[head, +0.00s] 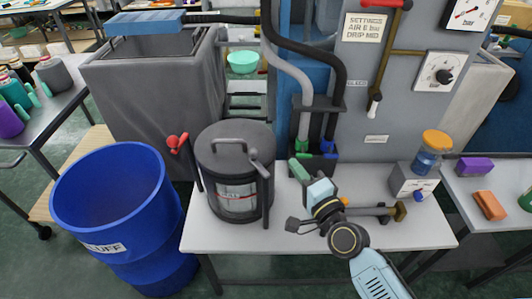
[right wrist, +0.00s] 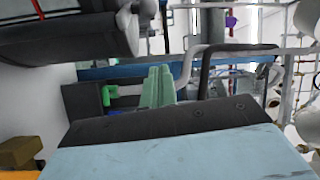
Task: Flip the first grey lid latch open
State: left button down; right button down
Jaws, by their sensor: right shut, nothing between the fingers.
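A dark grey lidded pot (head: 232,205) stands on the white table, with a pale red-marked label on its front. Its round lid (head: 222,148) has a bar handle on top. A grey latch (head: 259,164) sits at the lid's right edge, on a dark post, its arm slanting up-left over the rim. My right gripper (head: 299,169) is to the right of this latch, apart from it, its green fingers together and empty. The fingers (right wrist: 158,88) also show closed in the right wrist view. There, a dark rounded body at the upper left looks like the pot. My left gripper is not in view.
A red-ended latch or lever (head: 177,143) stands at the pot's left. A blue barrel (head: 118,215) is left of the table (head: 225,238). A dark holder with hoses (head: 316,163) is behind my right gripper.

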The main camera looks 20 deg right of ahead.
aim_at(258, 162)
jog(key=shift+w, duration=0.1)
jog(key=f+x, duration=0.1)
jog(key=x, duration=0.9)
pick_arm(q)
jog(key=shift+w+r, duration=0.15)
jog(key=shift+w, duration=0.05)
pick_arm(e)
jog(key=shift+s+a, duration=0.55)
jog(key=shift+a, duration=0.3)
jog(key=shift+s+a, duration=0.55)
jog(key=shift+a, duration=0.35)
jog(key=shift+a+y, duration=0.1)
jog(key=shift+y, duration=0.2)
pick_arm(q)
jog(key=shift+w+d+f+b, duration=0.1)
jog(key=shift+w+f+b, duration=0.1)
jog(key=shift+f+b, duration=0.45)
pick_arm(e)
jog(key=shift+n+y, duration=0.3)
jog(key=shift+n, duration=0.2)
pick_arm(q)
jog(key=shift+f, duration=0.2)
